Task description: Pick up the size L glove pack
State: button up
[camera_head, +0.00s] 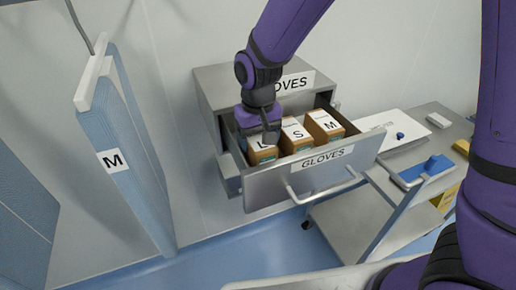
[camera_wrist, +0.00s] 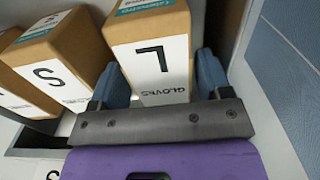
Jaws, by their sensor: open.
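The size L glove pack (camera_wrist: 150,55) is a brown box with a white label reading L. It stands in the open drawer at the left end of the row, and in the head view (camera_head: 259,152) my gripper partly covers it. My gripper (camera_wrist: 160,85) is open, with one blue-grey finger on each side of the L pack. I cannot tell whether the fingers touch it. The size S pack (camera_wrist: 45,65) stands beside it, and the size M pack (camera_head: 324,128) is at the right of the row.
The drawer front (camera_head: 270,185), labelled GLOVES, and its side walls surround the packs closely. The metal cabinet (camera_head: 220,90) rises behind. A steel cart (camera_head: 345,215) with a blue item (camera_head: 428,170) stands to the right. Hanging blue garments (camera_head: 125,145) are at the left.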

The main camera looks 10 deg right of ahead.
jog(key=c, duration=0.7)
